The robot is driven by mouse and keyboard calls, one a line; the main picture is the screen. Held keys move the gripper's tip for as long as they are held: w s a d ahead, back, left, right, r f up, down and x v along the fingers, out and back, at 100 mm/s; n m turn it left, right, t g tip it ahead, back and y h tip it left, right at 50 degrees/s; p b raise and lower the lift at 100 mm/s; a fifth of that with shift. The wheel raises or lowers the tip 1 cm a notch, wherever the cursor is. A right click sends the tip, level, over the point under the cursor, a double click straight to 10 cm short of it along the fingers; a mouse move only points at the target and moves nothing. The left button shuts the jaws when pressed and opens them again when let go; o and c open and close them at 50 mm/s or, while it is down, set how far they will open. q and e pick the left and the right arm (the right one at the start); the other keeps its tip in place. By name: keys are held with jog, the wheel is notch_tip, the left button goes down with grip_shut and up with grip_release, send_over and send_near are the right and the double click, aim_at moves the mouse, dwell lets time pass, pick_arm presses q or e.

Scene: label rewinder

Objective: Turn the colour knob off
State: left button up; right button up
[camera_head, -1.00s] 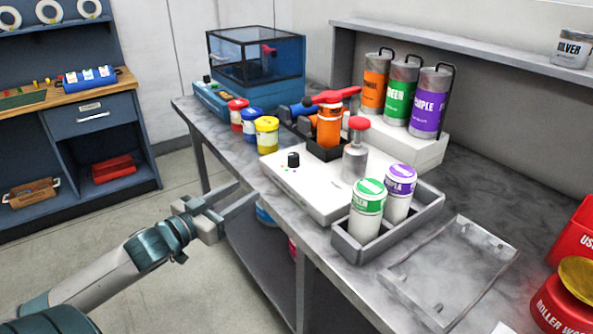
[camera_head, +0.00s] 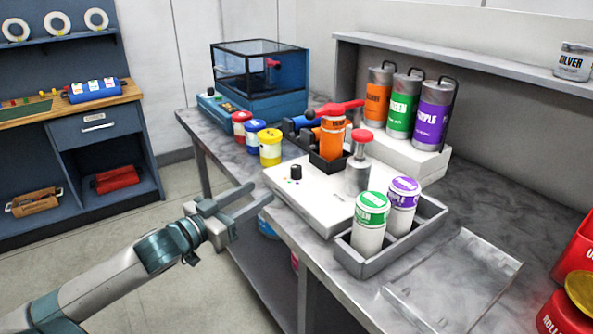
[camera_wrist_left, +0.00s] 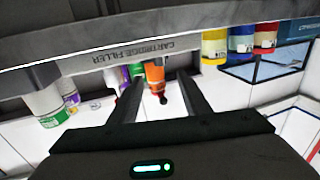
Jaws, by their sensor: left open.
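The colour knob (camera_head: 296,172) is a small black knob on top of the white cartridge filler box (camera_head: 318,205), with small coloured dots beside it. It stands near the box's left end in the head view. My left gripper (camera_head: 262,193) is open and empty, off the front edge of the bench, left of and apart from the knob. In the left wrist view the open fingers (camera_wrist_left: 160,80) show with nothing between them, and the box's front with upside-down "CARTRIDGE FILLER" lettering (camera_wrist_left: 140,50) lies past them. I cannot make out the knob there. My right gripper is not in view.
Red, blue and yellow pots (camera_head: 270,148) stand left of the box. An orange cartridge (camera_head: 332,140) and a red-topped plunger (camera_head: 360,165) stand on it. A grey tray (camera_head: 372,268) holds green and purple cartridges. The floor in front of the bench is clear.

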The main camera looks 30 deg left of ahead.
aim_at(292, 172)
pick_arm(q)
jog(key=w, duration=0.4)
jog(key=w+d+p, duration=0.1)
jog(key=w, duration=0.4)
jog(key=w+d, duration=0.1)
jog(key=w, duration=0.4)
jog(key=shift+w+d+p, duration=0.15)
jog(key=shift+w+p, duration=0.2)
jog(key=shift+w, duration=0.2)
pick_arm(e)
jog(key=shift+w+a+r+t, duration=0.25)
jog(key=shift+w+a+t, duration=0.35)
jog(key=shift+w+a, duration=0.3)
pick_arm(q)
jog(key=shift+c, duration=0.5)
jog(key=c, duration=0.9)
jog(key=shift+c, duration=0.2)
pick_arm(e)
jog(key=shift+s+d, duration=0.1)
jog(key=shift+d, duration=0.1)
